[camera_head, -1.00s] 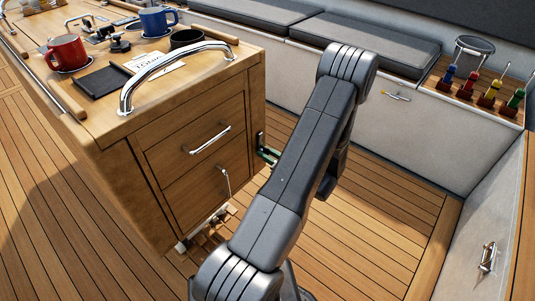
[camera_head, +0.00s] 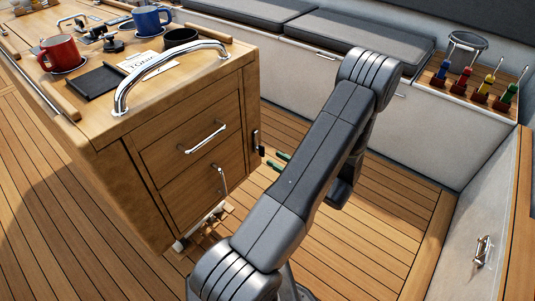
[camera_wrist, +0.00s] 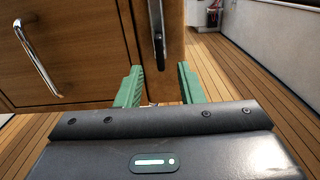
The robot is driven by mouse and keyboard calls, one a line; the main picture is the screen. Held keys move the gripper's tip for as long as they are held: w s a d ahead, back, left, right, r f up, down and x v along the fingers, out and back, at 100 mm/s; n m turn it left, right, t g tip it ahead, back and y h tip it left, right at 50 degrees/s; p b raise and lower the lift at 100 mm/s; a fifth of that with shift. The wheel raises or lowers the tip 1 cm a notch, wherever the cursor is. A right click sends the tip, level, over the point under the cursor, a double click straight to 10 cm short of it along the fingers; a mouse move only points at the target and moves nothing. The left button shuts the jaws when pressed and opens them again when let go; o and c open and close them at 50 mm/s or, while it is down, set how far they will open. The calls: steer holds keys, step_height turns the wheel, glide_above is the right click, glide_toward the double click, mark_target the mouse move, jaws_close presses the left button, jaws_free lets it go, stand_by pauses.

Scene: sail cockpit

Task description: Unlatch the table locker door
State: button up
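The wooden table (camera_head: 110,165) has an upper front with a horizontal metal handle (camera_head: 201,138) and a lower front with an upright metal handle (camera_head: 222,180). I cannot tell which is the locker door; both look closed. A dark latch-like fitting (camera_head: 256,143) sits on the table's right side edge. In the wrist view this fitting (camera_wrist: 158,35) is upright, above and between the fingers. My gripper (camera_head: 278,160) is open and empty, just right of the fitting and apart from it. Its green fingers also show in the wrist view (camera_wrist: 160,82).
Mugs (camera_head: 62,54), a black tray (camera_head: 100,83) and a curved grab rail (camera_head: 165,65) are on the tabletop. Grey-cushioned benches (camera_head: 365,45) stand behind. The plank floor (camera_head: 385,220) right of the table is clear.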

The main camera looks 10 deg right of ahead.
mark_target(264, 152)
steer(key=v, duration=0.7)
steer(key=x, duration=1.3)
steer(key=shift+w+a+b, duration=0.2)
steer(key=shift+w+b, duration=0.1)
steer(key=shift+s+d, duration=0.1)
